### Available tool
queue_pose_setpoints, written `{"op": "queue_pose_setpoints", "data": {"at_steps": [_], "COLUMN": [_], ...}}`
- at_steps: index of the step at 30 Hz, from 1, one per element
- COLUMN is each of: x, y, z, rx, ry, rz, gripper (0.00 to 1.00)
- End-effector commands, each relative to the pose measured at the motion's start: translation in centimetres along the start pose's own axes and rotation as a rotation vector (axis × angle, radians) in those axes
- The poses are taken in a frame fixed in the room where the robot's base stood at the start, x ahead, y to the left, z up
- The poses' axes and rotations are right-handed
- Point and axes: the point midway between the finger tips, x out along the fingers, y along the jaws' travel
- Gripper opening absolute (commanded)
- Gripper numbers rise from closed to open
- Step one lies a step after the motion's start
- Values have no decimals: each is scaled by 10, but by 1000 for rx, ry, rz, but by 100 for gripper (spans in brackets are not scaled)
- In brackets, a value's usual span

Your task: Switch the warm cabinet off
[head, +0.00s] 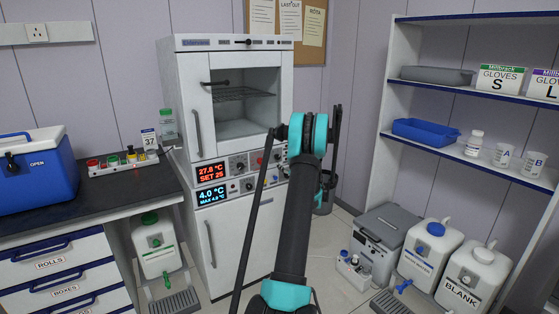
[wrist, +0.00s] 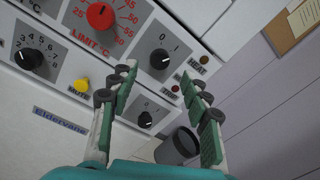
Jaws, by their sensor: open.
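The warm cabinet (head: 185,95) is the upper white unit with a windowed door, shut, above a red display (head: 211,172) reading about 27 °C, SET 25. In the wrist view its panel shows a red limit knob (wrist: 100,15) and a black rotary switch (wrist: 159,59) marked 0 and 1, with HEAT lettering beside it. I cannot tell surely where the switch points. My gripper (wrist: 158,72) is open and empty, with its fingers on either side of the view of this switch; contact is not visible. In the head view my arm hides the panel's right end.
Below are a blue 4.0 °C display (head: 211,194), a yellow mute button (wrist: 82,83) and a lower black knob (wrist: 145,119). A dark bin (wrist: 178,146) stands beyond. The bench (head: 110,186) is left; shelves (head: 470,95) and white jerrycans (head: 430,250) are right.

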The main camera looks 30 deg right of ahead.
Motion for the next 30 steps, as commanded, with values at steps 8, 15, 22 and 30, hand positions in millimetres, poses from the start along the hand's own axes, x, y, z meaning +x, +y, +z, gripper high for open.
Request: {"op": "queue_pose_setpoints", "data": {"at_steps": [8,15,22,30], "x": [45,58,59,59], "y": [0,0,0,0], "z": [0,0,0,0], "rx": [0,-1,-1,-1], "ry": [0,0,0,0], "rz": [0,0,0,0], "gripper": [48,48,48,16]}}
